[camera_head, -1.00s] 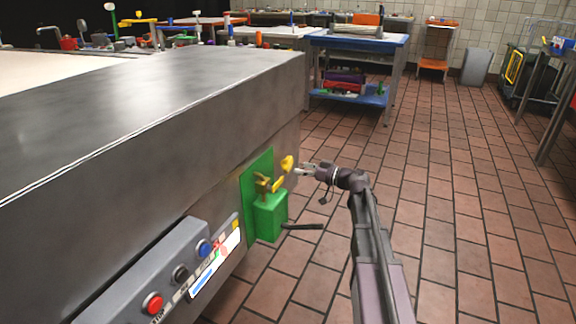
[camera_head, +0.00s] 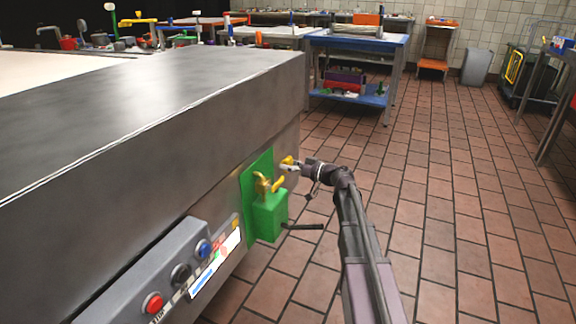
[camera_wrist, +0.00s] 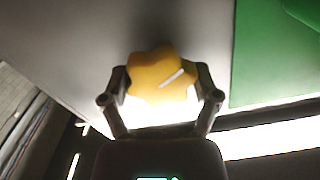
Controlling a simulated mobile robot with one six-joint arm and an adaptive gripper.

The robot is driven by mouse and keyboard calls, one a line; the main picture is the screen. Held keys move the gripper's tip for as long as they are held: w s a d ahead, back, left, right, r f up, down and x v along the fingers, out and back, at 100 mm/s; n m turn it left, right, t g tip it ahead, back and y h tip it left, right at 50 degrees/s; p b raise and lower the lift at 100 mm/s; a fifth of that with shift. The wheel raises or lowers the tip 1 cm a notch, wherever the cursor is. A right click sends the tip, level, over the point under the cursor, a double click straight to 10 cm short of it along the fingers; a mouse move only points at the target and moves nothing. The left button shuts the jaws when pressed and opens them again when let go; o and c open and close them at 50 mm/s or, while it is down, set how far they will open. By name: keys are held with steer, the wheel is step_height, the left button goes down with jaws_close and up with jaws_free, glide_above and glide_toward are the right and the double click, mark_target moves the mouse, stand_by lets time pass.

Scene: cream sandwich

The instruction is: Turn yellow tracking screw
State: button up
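The yellow tracking screw (camera_head: 287,160) is a lobed knob on the end of the steel machine, just right of the green plate. In the wrist view the knob (camera_wrist: 160,77) faces me, with a short white line slanting up to the right. My gripper (camera_head: 290,167) is at the knob and partly covers it in the head view. In the wrist view my gripper's fingers (camera_wrist: 163,84) are spread, one on each side of the knob. They are very close to its edges; I cannot tell whether they touch it.
A green box (camera_head: 269,215) with a brass-yellow lever (camera_head: 264,186) is left of the knob, and a dark rod (camera_head: 304,227) sticks out below. A control panel (camera_head: 180,275) with red, black and blue buttons is at the lower left. The tiled floor to the right is clear.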

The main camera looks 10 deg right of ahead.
steer(key=shift+c, duration=0.9)
steer(key=shift+m, duration=0.5)
steer(key=m, duration=0.3)
steer(key=shift+m, duration=0.3)
steer(key=m, duration=0.7)
steer(key=shift+w, duration=0.1)
steer(key=m, duration=0.6)
steer(key=shift+m, duration=0.3)
steer(key=m, duration=0.5)
steer(key=shift+f+m, duration=0.1)
steer(key=shift+m, duration=0.2)
